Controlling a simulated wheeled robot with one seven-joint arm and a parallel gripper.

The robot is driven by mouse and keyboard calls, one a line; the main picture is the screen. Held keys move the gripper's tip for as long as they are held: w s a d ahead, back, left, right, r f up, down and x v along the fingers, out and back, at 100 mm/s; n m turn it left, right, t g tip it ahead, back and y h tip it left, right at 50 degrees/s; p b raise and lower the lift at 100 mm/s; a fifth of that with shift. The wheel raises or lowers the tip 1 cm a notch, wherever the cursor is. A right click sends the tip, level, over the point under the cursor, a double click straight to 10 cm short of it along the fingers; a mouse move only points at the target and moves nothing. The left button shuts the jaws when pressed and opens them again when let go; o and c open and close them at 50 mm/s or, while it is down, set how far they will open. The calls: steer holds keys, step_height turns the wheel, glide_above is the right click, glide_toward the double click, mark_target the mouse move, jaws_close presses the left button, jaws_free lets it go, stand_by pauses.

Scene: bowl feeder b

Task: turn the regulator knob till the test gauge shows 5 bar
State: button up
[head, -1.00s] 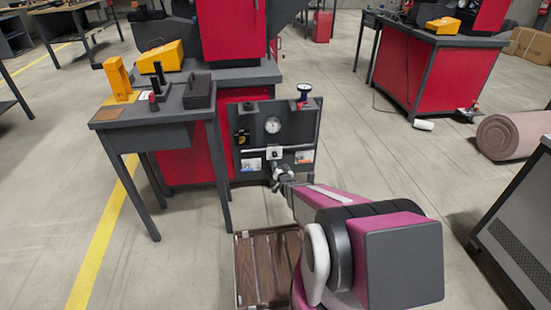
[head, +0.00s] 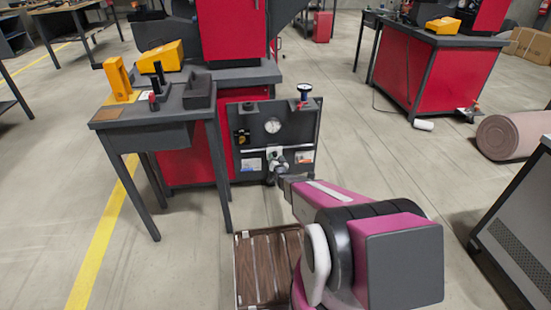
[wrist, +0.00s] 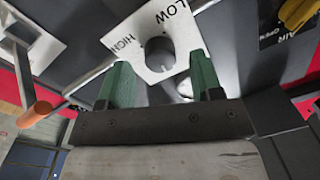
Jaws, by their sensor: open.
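The regulator knob (wrist: 158,56) is a grey round knob on a white plate marked LOW and HIGH (wrist: 128,38) in the wrist view. My gripper (wrist: 162,68) has two green fingers, apart, one on either side of the knob's near end; I cannot tell whether either touches it. In the head view my gripper (head: 279,164) is at the lower middle of the dark panel (head: 305,128) and partly hides the knob. A white round gauge (head: 272,126) sits in the panel, and a second small gauge (head: 305,88) stands on its top right. Their readings are too small to tell.
An orange handle (wrist: 36,113) and a yellow handle by an AIR OPEN label (wrist: 298,12) flank the plate in the wrist view. A grey side table (head: 155,112) stands left of the panel. A slatted wooden pallet (head: 266,268) lies on the floor below.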

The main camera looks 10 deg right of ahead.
steer(key=shift+w, duration=0.7)
steer(key=shift+c, duration=0.3)
steer(key=c, duration=0.9)
steer(key=shift+n, duration=2.4)
steer(key=o, duration=1)
steer(key=shift+c, duration=0.2)
steer(key=shift+s, duration=0.1)
